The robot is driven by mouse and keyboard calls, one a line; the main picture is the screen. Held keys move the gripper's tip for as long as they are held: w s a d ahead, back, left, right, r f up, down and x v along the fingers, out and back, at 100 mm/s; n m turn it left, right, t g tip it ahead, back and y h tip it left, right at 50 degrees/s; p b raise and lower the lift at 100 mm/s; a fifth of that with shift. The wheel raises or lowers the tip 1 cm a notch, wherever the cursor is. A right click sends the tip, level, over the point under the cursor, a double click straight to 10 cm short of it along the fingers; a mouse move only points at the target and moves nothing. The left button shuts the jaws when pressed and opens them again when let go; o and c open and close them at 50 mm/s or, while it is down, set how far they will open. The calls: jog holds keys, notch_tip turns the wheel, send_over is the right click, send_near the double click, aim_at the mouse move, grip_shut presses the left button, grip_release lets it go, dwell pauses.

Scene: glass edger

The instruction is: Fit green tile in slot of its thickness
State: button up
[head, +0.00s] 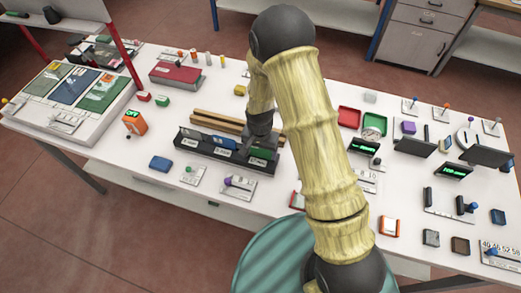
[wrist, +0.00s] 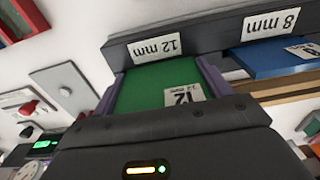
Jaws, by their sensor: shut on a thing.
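The green tile (wrist: 150,85) carries a label reading 12. My gripper (wrist: 160,72) is shut on it, one finger at each side edge. The black slotted rack (wrist: 202,38) lies just beyond the tile in the wrist view, and its 12 mm label lines up with the tile. In the head view the green tile (head: 262,154) is at the right end of the rack (head: 228,161), below my gripper (head: 260,143). How deep the tile sits in the 12 mm slot is hidden. A blue tile (wrist: 275,58) stands at the neighbouring 8 mm label.
Wooden strips (head: 215,122) lie behind the rack. A blue block (head: 161,164) and small fixtures with knobs (head: 190,175) are left of and in front of it. A red tray (head: 349,117) and a green display (head: 364,145) stand to the right.

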jog(key=shift+s+f, duration=0.35)
jog(key=shift+f, duration=0.15)
jog(key=o, duration=1.8)
jog(key=shift+o, duration=1.3)
jog(key=shift+r, duration=0.1)
jog(key=shift+w+a, duration=0.1)
jog(key=shift+w, duration=0.05)
jog(key=shift+w+r, duration=0.1)
jog(key=shift+w, duration=0.05)
jog(key=shift+w+r, duration=0.1)
jog(key=shift+r, duration=0.3)
notch_tip(320, 180, up, 17)
jog(key=b, duration=0.2)
jog(key=shift+s+f+b, duration=0.2)
jog(key=shift+s+b, duration=0.15)
jog(key=shift+s, duration=0.05)
